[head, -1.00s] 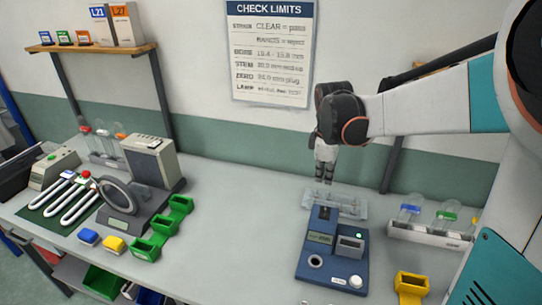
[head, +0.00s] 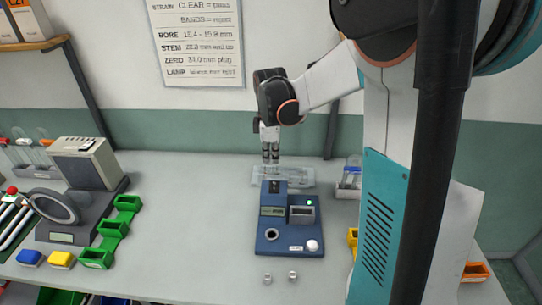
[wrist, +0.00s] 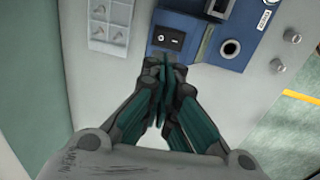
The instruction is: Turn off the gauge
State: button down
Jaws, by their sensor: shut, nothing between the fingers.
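The gauge (head: 275,222) is a blue box on the bench with a small display, a round socket and a white knob (head: 313,246). Its green lamp (head: 309,203) is lit. In the wrist view the gauge's blue body (wrist: 190,20) carries a black rocker switch (wrist: 168,40). My gripper (head: 270,161) points down above the back end of the gauge, seemingly clear of it. In the wrist view my gripper (wrist: 164,68) is shut and empty, its tips just beside the switch; whether they touch cannot be told.
A clear tray (head: 300,176) with small parts lies behind the gauge. Two small metal plugs (head: 267,278) (head: 292,275) stand in front. A rack with tubes (head: 348,190) is to the right. Green bins (head: 112,230) and a ring-shaped device stand left. The bench between is free.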

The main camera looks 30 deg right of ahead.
aim_at(271, 186)
jog(key=f, duration=0.3)
jog(key=f+b, duration=0.1)
jog(key=f, duration=0.3)
jog(key=w+f+b, duration=0.1)
jog(key=f, duration=0.2)
jog(key=shift+d+f, duration=0.2)
jog(key=shift+d, duration=0.15)
jog(key=shift+w+f+b, duration=0.15)
jog(key=shift+f+b, duration=0.25)
jog(key=shift+b, duration=0.2)
jog(key=shift+s+r, duration=0.1)
jog(key=shift+s, duration=0.1)
jog(key=shift+s+a+r, duration=0.1)
jog(key=shift+s+a, duration=0.3)
jog(key=shift+s, duration=0.05)
